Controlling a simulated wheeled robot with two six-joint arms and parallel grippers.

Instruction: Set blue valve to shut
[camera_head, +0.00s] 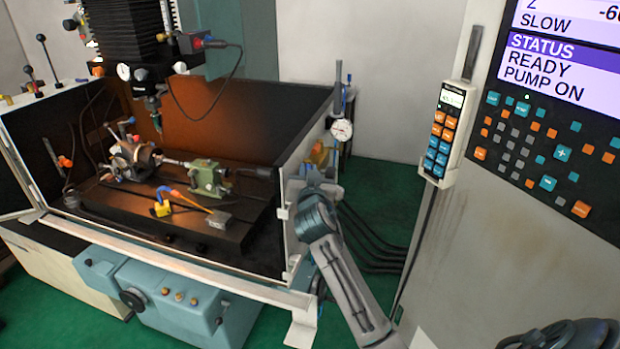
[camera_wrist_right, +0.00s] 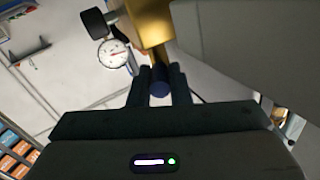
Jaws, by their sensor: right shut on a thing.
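The blue valve handle (camera_wrist_right: 160,89) shows in the right wrist view as a dark blue rounded end between my fingers. A gold-yellow body (camera_wrist_right: 150,22) is just beyond it. My right gripper (camera_wrist_right: 160,76) is shut on the blue handle. In the head view my right arm reaches up to the right outer side of the machine enclosure. The blue handle and fingertips are hidden in that view, and I cannot tell the handle's setting. My left gripper is not in view.
A round dial gauge (camera_head: 342,130) is close beside the fitting; it also shows in the wrist view (camera_wrist_right: 114,53). The enclosure's side panel (camera_head: 308,125) borders my arm. Black cables (camera_head: 375,240) run behind it. A control cabinet (camera_head: 520,220) with a hanging pendant (camera_head: 445,135) stands right.

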